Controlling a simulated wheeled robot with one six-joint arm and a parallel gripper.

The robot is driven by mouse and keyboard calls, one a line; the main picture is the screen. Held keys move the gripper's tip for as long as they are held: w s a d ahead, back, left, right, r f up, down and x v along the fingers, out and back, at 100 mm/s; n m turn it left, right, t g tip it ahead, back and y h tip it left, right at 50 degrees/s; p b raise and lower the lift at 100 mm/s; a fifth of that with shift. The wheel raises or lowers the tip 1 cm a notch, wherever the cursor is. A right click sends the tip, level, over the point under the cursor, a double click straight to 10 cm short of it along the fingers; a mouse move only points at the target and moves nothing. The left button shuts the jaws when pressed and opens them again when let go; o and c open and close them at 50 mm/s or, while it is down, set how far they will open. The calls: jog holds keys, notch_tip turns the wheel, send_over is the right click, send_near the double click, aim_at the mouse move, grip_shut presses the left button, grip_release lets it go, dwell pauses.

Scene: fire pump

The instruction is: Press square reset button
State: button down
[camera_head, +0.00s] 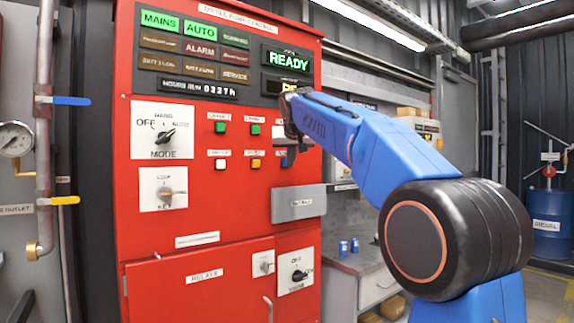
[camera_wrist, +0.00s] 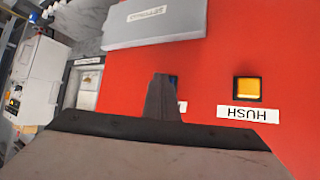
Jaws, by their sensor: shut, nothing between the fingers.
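The red pump control panel (camera_head: 200,230) has small square buttons below its display. In the wrist view, which is upside down, a blue square button (camera_wrist: 174,79) shows only as a sliver beside my gripper (camera_wrist: 161,80). Its label is mostly covered, so I cannot read which button it is. My gripper is shut and empty, its fingertips right in front of this button; I cannot tell whether they touch it. The yellow button (camera_wrist: 247,90), labelled HUSH, is clear to the right. It also shows in the head view (camera_head: 256,163), where my arm's end partly covers the area right of it.
Two green buttons (camera_head: 222,128) (camera_head: 255,129) and a white button (camera_head: 220,164) are nearby. A grey box (camera_head: 299,203) sticks out below the buttons. The MODE knob (camera_head: 165,136) and key switch (camera_head: 164,189) are to the left.

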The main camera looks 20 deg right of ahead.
jog(key=shift+s+d, duration=0.25)
jog(key=shift+s, duration=0.6)
jog(key=s, duration=0.2)
jog(key=s+d, duration=0.1)
jog(key=s, duration=0.1)
jog(key=shift+s+d, duration=0.2)
jog(key=shift+s, duration=0.2)
dwell(0.5)
jog(key=s+a+f+n+g+y, duration=0.1)
jog(key=s+a+f+g, duration=0.1)
jog(key=s+f, duration=2)
jog(key=s+a+f+n+g+y, duration=0.1)
jog(key=s+a+f+g, duration=0.2)
jog(key=s+f, duration=1.9)
notch_tip(320, 180, down, 3)
jog(key=shift+a+f+n+g+y, duration=0.2)
jog(key=shift+a+n+g+y, duration=0.15)
jog(key=shift+a, duration=0.75)
jog(key=shift+s, duration=0.1)
